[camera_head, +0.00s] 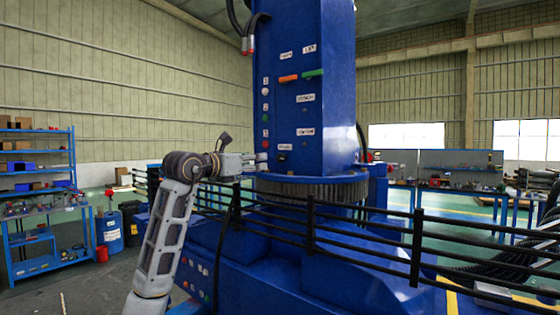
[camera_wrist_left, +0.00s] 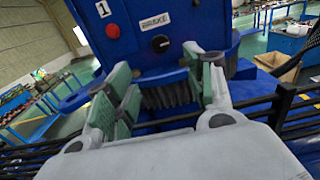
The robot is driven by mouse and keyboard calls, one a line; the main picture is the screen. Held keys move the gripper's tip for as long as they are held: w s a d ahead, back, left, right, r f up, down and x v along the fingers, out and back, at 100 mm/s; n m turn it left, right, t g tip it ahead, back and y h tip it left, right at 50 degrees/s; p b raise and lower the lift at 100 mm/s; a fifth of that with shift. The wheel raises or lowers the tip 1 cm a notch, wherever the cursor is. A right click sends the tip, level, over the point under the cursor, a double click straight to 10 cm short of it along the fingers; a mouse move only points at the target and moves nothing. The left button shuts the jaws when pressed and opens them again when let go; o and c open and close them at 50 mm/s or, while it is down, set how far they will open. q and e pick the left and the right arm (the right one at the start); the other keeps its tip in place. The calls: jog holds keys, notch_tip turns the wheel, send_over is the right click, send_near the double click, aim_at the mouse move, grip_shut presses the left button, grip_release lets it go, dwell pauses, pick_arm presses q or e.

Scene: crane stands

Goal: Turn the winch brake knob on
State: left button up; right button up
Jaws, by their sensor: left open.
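The brake knob (camera_wrist_left: 160,44) is a dark round knob on the blue crane column, under a white label reading BRAKE (camera_wrist_left: 155,21), in the left wrist view. In the head view the knob (camera_head: 282,156) is a small dark spot low on the column. My left gripper (camera_wrist_left: 157,72) is open, its green-padded fingers apart with nothing between them. The knob shows beyond and between the fingertips, apart from them. In the head view my left gripper (camera_head: 255,161) is just left of the knob, at the column's lower edge. My right gripper is in neither view.
A red button (camera_wrist_left: 113,30) sits left of the knob. Orange (camera_head: 289,78) and green (camera_head: 313,73) handles are higher on the column. Below are a ribbed ring (camera_head: 310,188) and black railings (camera_head: 360,237). Shelves (camera_head: 40,160) stand far left.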

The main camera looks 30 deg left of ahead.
aim_at(280, 159)
pick_arm(q)
jog(key=w+p, duration=0.1)
jog(key=w, duration=0.2)
jog(key=w+p, duration=0.1)
jog(key=w, duration=0.3)
jog(key=w+d+p, duration=0.1)
jog(key=w, duration=0.3)
jog(key=shift+w+p, duration=0.25)
jog(key=shift+p, duration=0.1)
jog(key=shift+w+p, duration=0.35)
jog(key=shift+w, duration=0.8)
jog(key=c, duration=1)
